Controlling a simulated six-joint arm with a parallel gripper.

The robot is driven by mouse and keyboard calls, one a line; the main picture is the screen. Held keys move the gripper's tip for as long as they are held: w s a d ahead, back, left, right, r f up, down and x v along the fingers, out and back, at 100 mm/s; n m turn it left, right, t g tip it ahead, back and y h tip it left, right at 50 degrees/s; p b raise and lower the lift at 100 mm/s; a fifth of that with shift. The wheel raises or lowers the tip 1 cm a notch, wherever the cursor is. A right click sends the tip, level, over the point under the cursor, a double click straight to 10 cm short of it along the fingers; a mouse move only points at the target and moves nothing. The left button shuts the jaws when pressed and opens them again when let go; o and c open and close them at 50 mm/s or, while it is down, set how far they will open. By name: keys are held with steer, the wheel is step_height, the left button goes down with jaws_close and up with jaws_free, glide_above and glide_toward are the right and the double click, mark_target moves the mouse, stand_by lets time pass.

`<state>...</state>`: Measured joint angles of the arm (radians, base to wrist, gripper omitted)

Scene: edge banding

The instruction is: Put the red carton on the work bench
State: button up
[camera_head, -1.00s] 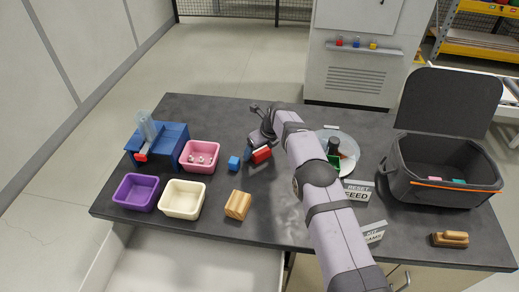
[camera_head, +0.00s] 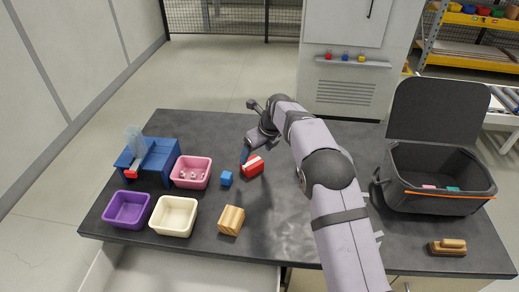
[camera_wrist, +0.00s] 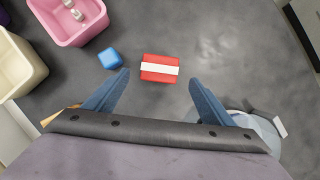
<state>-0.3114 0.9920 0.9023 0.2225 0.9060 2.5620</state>
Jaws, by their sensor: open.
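The red carton (camera_head: 253,165), with a white band across its top, lies on the dark top of the work bench (camera_head: 290,225), right of a small blue cube (camera_head: 226,178). In the wrist view the carton (camera_wrist: 160,76) sits between and slightly beyond my two blue fingertips, with a gap on each side. My gripper (camera_wrist: 159,84) is open and empty. In the head view my gripper (camera_head: 246,155) is just above and beside the carton, with one blue finger showing and the other hidden.
Pink (camera_head: 191,172), purple (camera_head: 128,209) and cream (camera_head: 173,216) bins and a blue dispenser (camera_head: 148,157) stand at the left. A wooden block (camera_head: 231,221) lies in front. An open dark case (camera_head: 437,178) and a brush (camera_head: 447,247) are at the right. The bench's back left is clear.

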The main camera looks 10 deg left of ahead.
steer(key=shift+v, duration=1.65)
steer(key=shift+d, duration=0.1)
steer(key=s+d+n+g+h, duration=0.1)
steer(key=s+d+n+h, duration=0.1)
steer(key=s+d+n, duration=1.2)
steer(key=s+d+f+n, duration=0.1)
steer(key=s+d+n, duration=0.2)
steer(key=s, duration=0.5)
steer(key=s+d+f+n+g, duration=0.1)
steer(key=s+d+n, duration=0.2)
steer(key=s+n, duration=0.2)
steer(key=s+d+f+n+g+h, duration=0.1)
steer(key=s+d+n, duration=0.2)
steer(key=s, duration=0.8)
steer(key=shift+f+n, duration=0.15)
steer(key=shift+n, duration=0.85)
steer(key=shift+w, duration=0.1)
